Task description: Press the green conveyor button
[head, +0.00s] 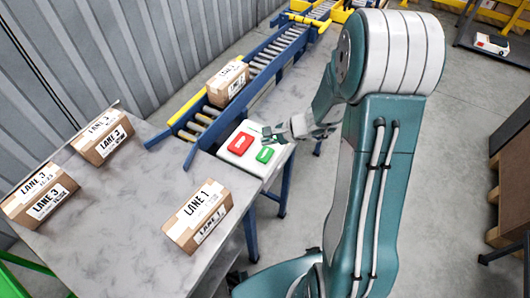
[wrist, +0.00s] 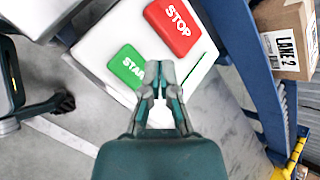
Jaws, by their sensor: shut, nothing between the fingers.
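The green START button (head: 265,155) sits on a white control box (head: 227,155), beside a red STOP button (head: 240,143). In the wrist view the green button (wrist: 128,66) is left of my fingertips and the red button (wrist: 174,26) is above them. My gripper (head: 270,134) is over the box's far right side in the head view. In the wrist view my gripper (wrist: 160,66) is shut and empty, its tips close to the green button's right edge. I cannot tell whether they touch the box.
A carton marked LANE 2 (wrist: 290,38) also stands on the roller conveyor (head: 262,62) in the head view (head: 228,84). A LANE 1 carton (head: 198,216) and two LANE 3 cartons (head: 102,133) (head: 40,194) are on the grey table (head: 120,220).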

